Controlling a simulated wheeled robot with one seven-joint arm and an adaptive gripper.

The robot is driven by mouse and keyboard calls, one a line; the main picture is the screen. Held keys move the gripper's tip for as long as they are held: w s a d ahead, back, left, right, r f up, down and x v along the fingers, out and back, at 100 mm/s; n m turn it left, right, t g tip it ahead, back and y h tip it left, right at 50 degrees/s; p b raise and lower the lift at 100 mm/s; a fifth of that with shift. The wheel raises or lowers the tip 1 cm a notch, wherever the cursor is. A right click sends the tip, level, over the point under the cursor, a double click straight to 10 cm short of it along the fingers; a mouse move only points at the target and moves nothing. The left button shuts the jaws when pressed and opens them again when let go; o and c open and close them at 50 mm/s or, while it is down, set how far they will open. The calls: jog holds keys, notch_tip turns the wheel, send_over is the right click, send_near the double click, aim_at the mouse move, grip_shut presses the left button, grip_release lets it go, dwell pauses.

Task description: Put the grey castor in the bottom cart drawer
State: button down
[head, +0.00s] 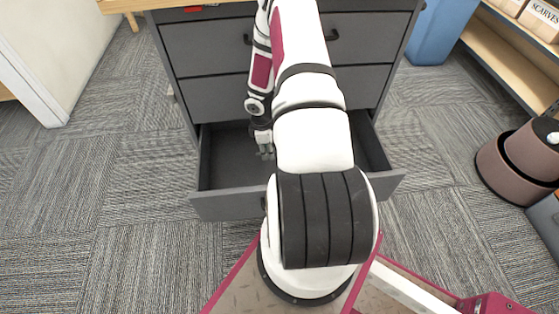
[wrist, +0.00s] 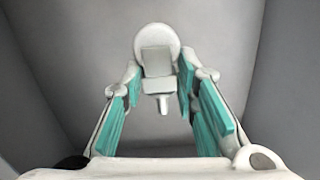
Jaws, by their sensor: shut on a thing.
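The grey castor (wrist: 157,43) is between the fingertips of my gripper (wrist: 159,78) in the wrist view, its round wheel away from the camera and its stem toward it. The teal-padded fingers are shut on it. In the head view my gripper (head: 266,152) is inside the open bottom drawer (head: 230,204) of the dark grey cart, above its floor. I cannot make out the castor clearly there. My arm hides the middle and part of the right of the drawer. Whether the castor touches the drawer floor, I cannot tell.
The upper drawers of the cart (head: 205,45) are shut. A blue bin (head: 440,30) and a wooden shelf (head: 510,60) stand at the right. A round brown object (head: 505,165) is at the right edge. Carpet on the left is clear.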

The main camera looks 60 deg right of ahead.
aim_at(268, 166)
jog(key=shift+w+f, duration=0.15)
jog(key=shift+f, duration=0.05)
notch_tip(268, 166, down, 10)
jog(key=b, duration=0.3)
jog(key=shift+w+r+b, duration=0.1)
jog(key=shift+r+b, duration=0.1)
jog(key=shift+b, duration=0.2)
jog(key=shift+f, duration=0.1)
jog(key=c, duration=1.3)
grip_release()
jog(key=r+p, duration=0.1)
jog(key=r, duration=0.1)
jog(key=r+p, duration=0.1)
jog(key=r, duration=0.2)
jog(key=r+p, duration=0.1)
jog(key=r, duration=0.1)
jog(key=shift+w+a+r, duration=0.2)
jog(key=shift+a+r, duration=0.05)
jog(key=shift+r, duration=0.1)
